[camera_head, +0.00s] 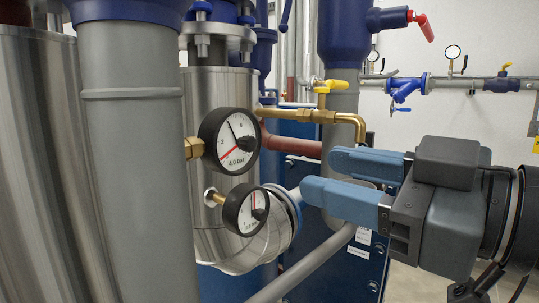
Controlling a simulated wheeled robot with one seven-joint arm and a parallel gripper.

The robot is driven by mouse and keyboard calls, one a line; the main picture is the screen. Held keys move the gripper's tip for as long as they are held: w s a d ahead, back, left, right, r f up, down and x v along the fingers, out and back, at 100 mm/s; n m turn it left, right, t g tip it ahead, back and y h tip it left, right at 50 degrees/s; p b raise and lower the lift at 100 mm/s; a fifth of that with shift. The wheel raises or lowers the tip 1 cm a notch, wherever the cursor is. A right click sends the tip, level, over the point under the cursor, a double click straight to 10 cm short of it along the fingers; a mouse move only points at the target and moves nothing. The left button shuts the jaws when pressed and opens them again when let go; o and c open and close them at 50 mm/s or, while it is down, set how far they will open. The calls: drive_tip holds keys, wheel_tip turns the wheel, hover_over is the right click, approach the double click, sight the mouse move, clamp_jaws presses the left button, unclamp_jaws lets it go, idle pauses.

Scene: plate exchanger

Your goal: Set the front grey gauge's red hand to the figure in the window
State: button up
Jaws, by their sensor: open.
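A round gauge (229,141) with a dark rim and white face sits left of centre, on a brass fitting. Its face reads "4.0 bar" near the bottom. Its red hand (229,154) points to the lower left and its black hand points to the upper left. A second, smaller dark-rimmed gauge (246,210) sits just below, turned more edge-on. Its red hand points about upward; its small figures are too small to read. My gripper (318,175) is open and empty, with two blue fingers pointing left, to the right of both gauges and apart from them.
A thick grey pipe (138,170) and a metal-clad tank (40,160) stand at left. A brass pipe with a yellow-handled valve (328,86) runs above my fingers. A sloping grey pipe (310,266) passes below. Blue panels stand behind.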

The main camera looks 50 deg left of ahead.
sight(253, 145)
drive_tip(key=shift+n+g, duration=0.4)
drive_tip(key=shift+n, duration=0.3)
drive_tip(key=shift+s+a+r+p, duration=0.15)
drive_tip(key=shift+s+a+r, duration=0.25)
drive_tip(key=shift+a, duration=1)
drive_tip(key=shift+s+a+r+p, duration=0.1)
drive_tip(key=shift+s+a+r, duration=0.3)
drive_tip(key=shift+a, duration=0.95)
drive_tip(key=shift+s+a+r+p, duration=0.2)
drive_tip(key=shift+s+a, duration=0.4)
drive_tip(key=shift+a, duration=0.8)
drive_tip(key=shift+c, duration=0.2)
clamp_jaws()
